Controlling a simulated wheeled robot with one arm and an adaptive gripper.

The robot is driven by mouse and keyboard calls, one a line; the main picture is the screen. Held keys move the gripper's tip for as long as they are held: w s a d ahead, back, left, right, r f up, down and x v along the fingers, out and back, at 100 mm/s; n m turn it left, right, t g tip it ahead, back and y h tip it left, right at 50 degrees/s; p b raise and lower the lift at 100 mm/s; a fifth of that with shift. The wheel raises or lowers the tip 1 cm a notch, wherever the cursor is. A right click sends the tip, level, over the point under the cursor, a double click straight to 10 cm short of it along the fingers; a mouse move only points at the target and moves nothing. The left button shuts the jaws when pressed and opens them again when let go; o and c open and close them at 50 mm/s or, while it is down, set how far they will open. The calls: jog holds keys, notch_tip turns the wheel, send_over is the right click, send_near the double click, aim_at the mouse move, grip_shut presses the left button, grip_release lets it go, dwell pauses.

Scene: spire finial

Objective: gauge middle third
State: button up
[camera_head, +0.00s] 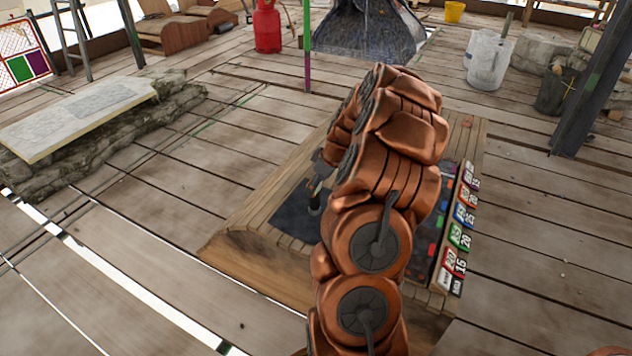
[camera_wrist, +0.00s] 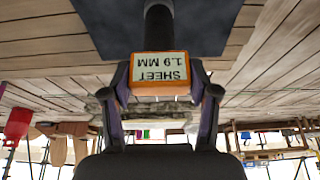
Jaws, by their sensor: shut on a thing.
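My gripper (camera_wrist: 163,88) is shut on a gauge (camera_wrist: 159,66) with orange sides and a pale face that reads "SHEET 1.9 MM", upside down in the wrist view. A dark cylindrical stem runs from the gauge toward a dark sheet (camera_wrist: 100,20). I cannot tell whether its tip touches the sheet. In the head view the dark sheet (camera_head: 290,212) lies on a wooden board (camera_head: 250,215). My arm covers the sheet's middle and most of the gripper. A small part of the gripper and a dark post show left of the arm.
A strip of coloured number tiles (camera_head: 459,228) lies along the board's right side. A red gas cylinder (camera_head: 267,27), a translucent jug (camera_head: 487,60) and a dark bucket (camera_head: 556,90) stand farther back. A stone slab (camera_head: 75,115) is at left. Plank floor around the board is mostly clear.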

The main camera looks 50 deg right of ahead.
jog(key=o, duration=1.5)
jog(key=shift+c, duration=0.2)
jog(key=v, duration=1.2)
jog(key=shift+a+r, duration=0.1)
